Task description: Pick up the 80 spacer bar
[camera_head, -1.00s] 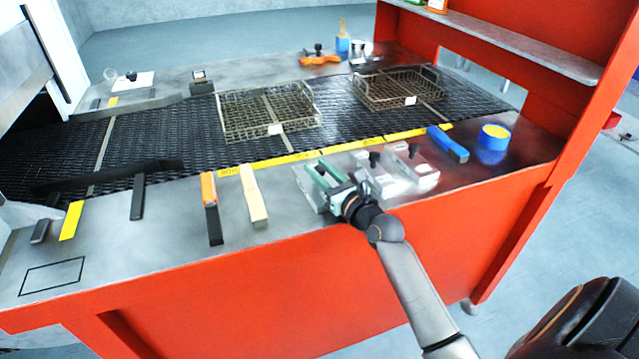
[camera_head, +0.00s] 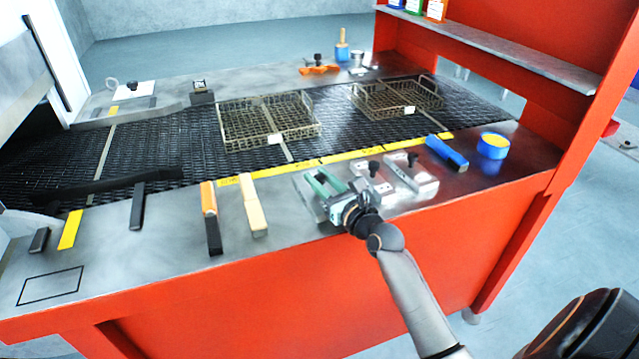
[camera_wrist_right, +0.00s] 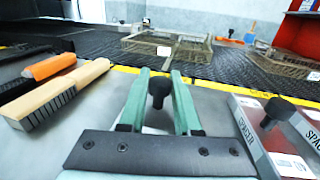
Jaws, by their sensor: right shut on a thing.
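Several metal spacer bars with black knobs lie at the front right of the bench. My right gripper (camera_head: 326,180) has green fingers on either side of the black knob of the leftmost spacer bar (camera_head: 309,200). In the right wrist view this knob (camera_wrist_right: 158,88) sits between the fingers, which are shut on it. The bar's label is hidden, so I cannot read its size. The middle spacer bar (camera_head: 372,183) and the right spacer bar (camera_head: 412,174) lie just to its right, marked "SPACER" in the wrist view. My left gripper is not in view.
A cream-handled brush (camera_head: 254,208) and an orange-handled tool (camera_head: 209,205) lie left of my gripper. A blue block (camera_head: 446,151) and a blue tape roll (camera_head: 493,146) lie right. Wire baskets (camera_head: 230,128) stand on the mesh belt (camera_head: 190,150) behind a yellow strip.

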